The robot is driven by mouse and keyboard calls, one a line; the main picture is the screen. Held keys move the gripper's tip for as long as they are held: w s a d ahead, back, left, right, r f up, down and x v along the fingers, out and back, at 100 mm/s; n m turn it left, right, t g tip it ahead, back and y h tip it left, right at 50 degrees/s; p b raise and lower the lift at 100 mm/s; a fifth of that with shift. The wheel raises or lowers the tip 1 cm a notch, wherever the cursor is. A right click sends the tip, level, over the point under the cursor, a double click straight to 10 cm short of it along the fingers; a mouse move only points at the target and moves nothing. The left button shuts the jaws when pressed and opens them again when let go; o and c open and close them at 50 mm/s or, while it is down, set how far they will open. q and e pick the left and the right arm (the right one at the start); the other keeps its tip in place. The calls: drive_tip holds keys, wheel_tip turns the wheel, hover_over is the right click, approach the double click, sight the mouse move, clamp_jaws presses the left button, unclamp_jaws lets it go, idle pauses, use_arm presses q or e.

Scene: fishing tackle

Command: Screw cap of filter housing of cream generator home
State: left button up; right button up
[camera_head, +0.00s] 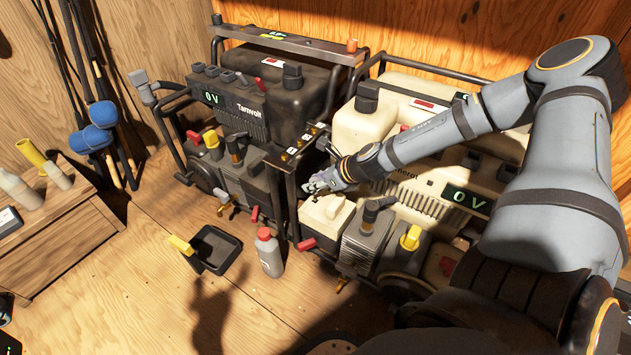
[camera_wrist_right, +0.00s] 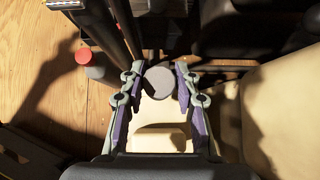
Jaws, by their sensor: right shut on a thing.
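The cream generator (camera_head: 396,120) stands at the right, with its cream filter housing (camera_head: 325,213) low at its near left side. My right gripper (camera_head: 322,184) reaches down to the top of this housing. In the right wrist view, the two purple-lined fingers are closed on a round grey cap (camera_wrist_right: 160,82), one on each side. Below it show the cream housing top (camera_wrist_right: 158,110) and a raised cream block (camera_wrist_right: 160,139). In the head view the gripper hides most of the cap. I cannot tell how far the cap is screwed down. My left gripper is not in view.
A black generator (camera_head: 240,108) in a tube frame stands close to the left. A grey bottle with a red top (camera_head: 269,252) and a black tray (camera_head: 215,249) are on the wooden floor. A low wooden bench (camera_head: 65,235) is at far left. The front floor is clear.

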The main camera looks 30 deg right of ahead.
drive_tip(key=shift+f+b, duration=2)
drive_tip(key=shift+f, duration=0.2)
drive_tip(key=o, duration=1)
drive_tip(key=shift+r, duration=0.1)
wheel_tip(320, 180, up, 10)
drive_tip(key=p, duration=1)
drive_tip(key=shift+r, duration=0.35)
wheel_tip(320, 180, up, 21)
drive_tip(key=p, duration=2.5)
hover_over(315, 198)
drive_tip(key=s+a, duration=0.4)
drive_tip(key=s, duration=0.3)
drive_tip(key=shift+s+a+r+p, duration=0.3)
drive_tip(key=shift+r+p, duration=0.1)
drive_tip(key=shift+p, duration=0.15)
